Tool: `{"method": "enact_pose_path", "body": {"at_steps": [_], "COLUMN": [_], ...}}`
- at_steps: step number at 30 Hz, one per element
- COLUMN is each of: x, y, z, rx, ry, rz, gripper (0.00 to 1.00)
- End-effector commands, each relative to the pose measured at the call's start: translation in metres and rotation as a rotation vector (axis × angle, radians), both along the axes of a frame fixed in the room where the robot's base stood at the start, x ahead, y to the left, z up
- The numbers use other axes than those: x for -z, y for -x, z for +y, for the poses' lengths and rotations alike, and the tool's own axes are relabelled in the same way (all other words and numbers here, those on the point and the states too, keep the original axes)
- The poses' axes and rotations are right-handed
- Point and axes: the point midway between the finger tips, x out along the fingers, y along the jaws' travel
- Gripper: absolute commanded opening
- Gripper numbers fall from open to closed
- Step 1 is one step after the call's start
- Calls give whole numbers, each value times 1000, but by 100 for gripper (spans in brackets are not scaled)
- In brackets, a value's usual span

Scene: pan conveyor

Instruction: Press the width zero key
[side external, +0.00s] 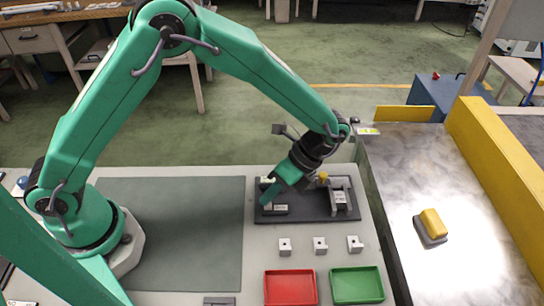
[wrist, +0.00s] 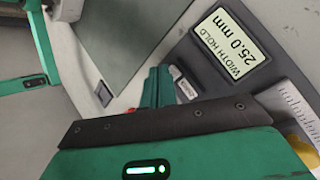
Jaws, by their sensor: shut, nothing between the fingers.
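The width gauge has a dark base (side external: 310,214) on the table in the side view. Its display (wrist: 231,43) reads "WIDTH HOLD 25.0 mm" in the wrist view. A small pale key or label (wrist: 186,89) with unreadable print lies just right of my fingers there. I cannot tell whether it is the width zero key. My gripper (side external: 267,198) is shut and empty, pointing down at the left end of the gauge; in the wrist view its fingertips (wrist: 158,72) are together. Contact with a key cannot be made out, as the fingers hide what is under them.
A red tray (side external: 290,272) and a green tray (side external: 357,270) lie in front of the gauge, with three small pale blocks (side external: 320,245) between. A yellow-topped part (side external: 433,224) sits on the conveyor (side external: 470,265) at right. A grey mat (side external: 175,235) lies clear at left.

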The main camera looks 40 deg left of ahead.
Motion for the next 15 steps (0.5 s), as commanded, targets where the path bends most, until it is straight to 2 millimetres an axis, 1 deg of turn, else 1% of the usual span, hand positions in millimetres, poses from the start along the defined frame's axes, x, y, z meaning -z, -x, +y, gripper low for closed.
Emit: {"method": "enact_pose_path", "body": {"at_steps": [6, 15], "x": [-8, -9], "y": [0, 0], "z": [0, 0], "rx": [0, 0], "ry": [1, 1], "rz": [-1, -1], "gripper": [0, 0]}}
